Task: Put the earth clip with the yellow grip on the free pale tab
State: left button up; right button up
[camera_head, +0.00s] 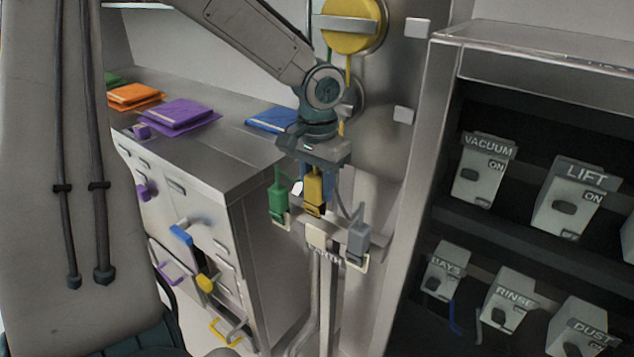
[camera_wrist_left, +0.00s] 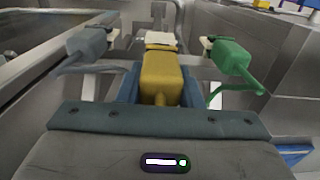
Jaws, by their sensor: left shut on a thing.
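The earth clip with the yellow grip (camera_head: 313,188) is between the fingers of my left gripper (camera_head: 316,183), which is shut on it. The clip hangs upright just above the free pale tab (camera_head: 317,236), the middle one on the metal bar. In the left wrist view the yellow grip (camera_wrist_left: 161,75) fills the space between the blue fingers, and the pale tab (camera_wrist_left: 160,38) shows right beyond its end. I cannot tell whether clip and tab touch. My right gripper is not in view.
A green clip (camera_head: 278,200) sits on the bar left of the pale tab, and a grey clip (camera_head: 358,240) sits right of it, both close to my gripper. A drawer cabinet (camera_head: 240,165) stands left. A shelf of labelled switch boxes (camera_head: 483,170) stands right.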

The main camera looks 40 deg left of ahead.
aim_at(317, 214)
pick_arm(q)
jog(key=shift+r, duration=0.2)
jog(key=shift+f, duration=0.2)
jog(key=shift+f, duration=1.4)
jog(key=shift+f+b, duration=0.55)
jog(key=shift+f, duration=0.55)
jog(key=shift+s+f, duration=0.1)
jog(key=shift+f, duration=1)
dwell(0.3)
